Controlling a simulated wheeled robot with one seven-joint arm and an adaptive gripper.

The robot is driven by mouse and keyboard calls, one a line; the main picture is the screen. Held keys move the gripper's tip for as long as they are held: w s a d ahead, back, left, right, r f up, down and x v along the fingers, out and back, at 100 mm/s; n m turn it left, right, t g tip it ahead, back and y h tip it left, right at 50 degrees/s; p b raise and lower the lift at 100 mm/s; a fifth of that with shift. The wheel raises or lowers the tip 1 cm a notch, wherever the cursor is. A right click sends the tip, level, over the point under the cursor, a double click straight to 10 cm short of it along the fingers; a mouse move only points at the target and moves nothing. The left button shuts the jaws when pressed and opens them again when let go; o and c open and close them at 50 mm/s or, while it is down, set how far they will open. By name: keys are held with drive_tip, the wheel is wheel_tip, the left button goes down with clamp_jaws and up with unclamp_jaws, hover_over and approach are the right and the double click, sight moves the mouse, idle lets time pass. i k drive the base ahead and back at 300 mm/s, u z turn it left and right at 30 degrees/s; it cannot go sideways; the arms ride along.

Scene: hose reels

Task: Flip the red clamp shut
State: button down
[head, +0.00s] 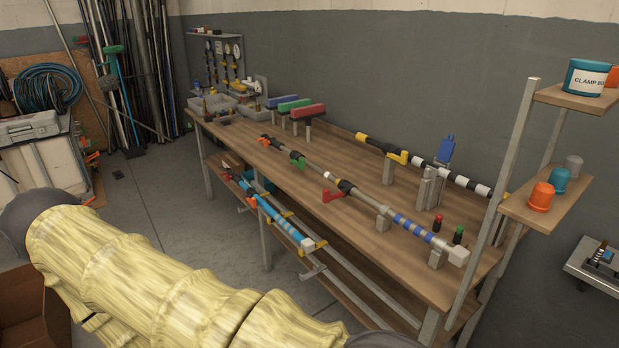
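A red lever-like piece (333,195) sits at a dark collar on the long pipe (362,200) on the workbench. It sticks out toward the bench's front edge; it looks like the red clamp, but I cannot tell whether it is open or shut. Similar orange (263,141) and green (298,161) pieces sit farther along the same pipe. Another red thing is a block on a post (307,111) at the far back, beside green and blue ones. My yellow-sleeved arm crosses the lower left. My gripper is out of view.
The wooden workbench (400,255) has bare room at its middle. A second pipe with a yellow piece (398,156) stands behind. A blue pipe (275,215) hangs below the front edge. A shelf post (510,140) rises at the right end. A cardboard box (35,310) stands lower left.

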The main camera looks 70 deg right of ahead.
sight(327, 197)
drive_tip(key=z, duration=0.05)
drive_tip(key=i, duration=1.15)
drive_tip(key=z, duration=2.8)
